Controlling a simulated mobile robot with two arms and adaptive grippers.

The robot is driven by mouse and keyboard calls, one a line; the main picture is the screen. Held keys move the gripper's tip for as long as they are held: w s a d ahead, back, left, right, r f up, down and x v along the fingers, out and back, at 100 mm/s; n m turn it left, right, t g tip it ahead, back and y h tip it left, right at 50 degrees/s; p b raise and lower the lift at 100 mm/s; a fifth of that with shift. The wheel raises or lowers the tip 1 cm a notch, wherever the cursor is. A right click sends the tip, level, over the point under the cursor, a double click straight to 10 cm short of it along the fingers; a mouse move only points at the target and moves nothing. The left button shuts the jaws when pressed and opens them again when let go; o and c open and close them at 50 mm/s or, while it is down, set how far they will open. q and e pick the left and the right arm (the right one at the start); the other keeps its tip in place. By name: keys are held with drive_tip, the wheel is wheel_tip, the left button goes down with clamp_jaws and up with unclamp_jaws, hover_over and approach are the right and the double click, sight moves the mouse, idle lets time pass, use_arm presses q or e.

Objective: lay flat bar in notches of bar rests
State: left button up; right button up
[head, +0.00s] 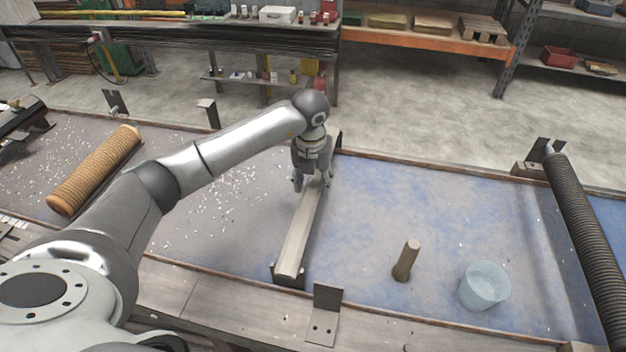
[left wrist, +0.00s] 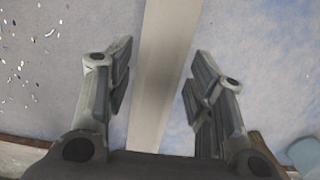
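The flat bar (head: 298,236) is long and pale grey, and runs from front to back near the middle of the table in the head view. Its near end sits at a dark bar rest (head: 289,277); its far end is hidden behind my gripper. A dark upright piece (head: 337,139) shows by the table's back edge behind it. My left gripper (head: 313,186) points down over the bar's far part. In the left wrist view the bar (left wrist: 165,75) runs between the spread fingers, with gaps on both sides. My right gripper is not in view.
A ribbed tan tube (head: 95,171) lies at the left among white scraps. A dark corrugated tube (head: 588,250) lies at the right. The blue table middle is clear.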

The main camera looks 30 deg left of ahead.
sight(311, 190)
use_arm(q)
drive_tip(key=shift+o, duration=0.3)
drive_tip(key=shift+r, duration=0.1)
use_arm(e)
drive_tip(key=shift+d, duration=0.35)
use_arm(q)
drive_tip(key=shift+r, duration=0.45)
wheel_tip(311, 190, up, 11)
drive_tip(key=s+b, duration=0.1)
drive_tip(key=b, duration=0.3)
drive_tip(key=shift+s+d, duration=0.15)
drive_tip(key=shift+s, duration=0.1)
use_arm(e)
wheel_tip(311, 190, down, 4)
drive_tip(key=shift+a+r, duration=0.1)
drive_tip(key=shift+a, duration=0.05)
use_arm(q)
drive_tip(key=shift+r, duration=0.1)
